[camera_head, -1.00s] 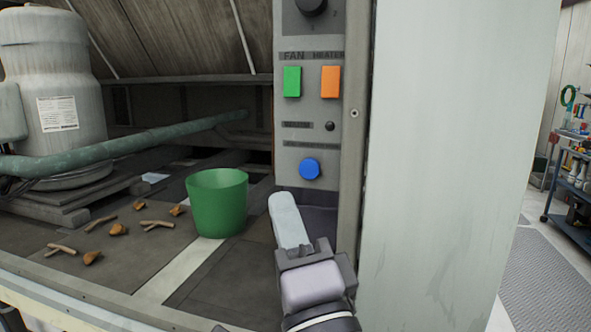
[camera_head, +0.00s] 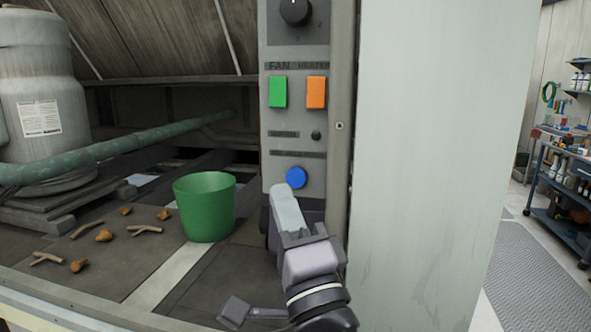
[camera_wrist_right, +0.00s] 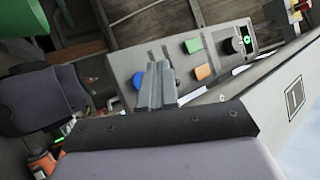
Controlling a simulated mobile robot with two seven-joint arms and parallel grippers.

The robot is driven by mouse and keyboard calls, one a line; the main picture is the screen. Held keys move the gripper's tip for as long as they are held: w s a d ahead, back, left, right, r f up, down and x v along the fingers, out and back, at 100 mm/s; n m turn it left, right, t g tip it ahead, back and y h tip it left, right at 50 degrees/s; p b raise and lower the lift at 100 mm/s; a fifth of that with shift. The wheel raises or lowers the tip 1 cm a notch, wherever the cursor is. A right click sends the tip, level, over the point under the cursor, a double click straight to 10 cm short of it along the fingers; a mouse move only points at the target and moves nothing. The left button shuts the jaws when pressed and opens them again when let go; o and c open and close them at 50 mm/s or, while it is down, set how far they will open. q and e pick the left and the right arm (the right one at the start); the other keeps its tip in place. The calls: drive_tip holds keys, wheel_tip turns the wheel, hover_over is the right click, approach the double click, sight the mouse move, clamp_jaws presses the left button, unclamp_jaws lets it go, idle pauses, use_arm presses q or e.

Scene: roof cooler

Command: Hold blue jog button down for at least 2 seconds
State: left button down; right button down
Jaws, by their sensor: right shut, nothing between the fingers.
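The round blue jog button (camera_head: 296,177) is low on the grey control panel (camera_head: 283,148), below two label strips. My right gripper (camera_head: 284,190) is shut and empty, with its tips just below the button in the head view. In the right wrist view the blue button (camera_wrist_right: 139,81) shows beside the closed fingers (camera_wrist_right: 156,82), which cover part of it. I cannot tell whether the tips touch the button. A dark grey gripper-like part (camera_head: 236,312), perhaps my left gripper, shows at the bottom edge; its jaws are unclear.
Above the button are a green switch (camera_head: 278,92), an orange switch (camera_head: 316,92) and a black knob (camera_head: 295,11). A green bucket (camera_head: 205,208) stands left of the panel, near several twigs and leaves (camera_head: 104,236). A pale wall panel (camera_head: 425,170) stands at the right.

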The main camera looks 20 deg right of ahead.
sight(296, 178)
drive_tip(key=shift+w+d+b, duration=0.2)
drive_tip(key=shift+w+d, duration=0.35)
drive_tip(key=shift+w, duration=0.2)
drive_tip(key=shift+w+d+b, duration=0.2)
drive_tip(key=shift+w+d, duration=0.3)
drive_tip(key=shift+w, duration=0.25)
drive_tip(key=shift+w, duration=0.1)
idle(0.9)
drive_tip(key=shift+d+r+b, duration=0.1)
drive_tip(key=shift+d+b, duration=0.1)
drive_tip(key=shift+b, duration=0.1)
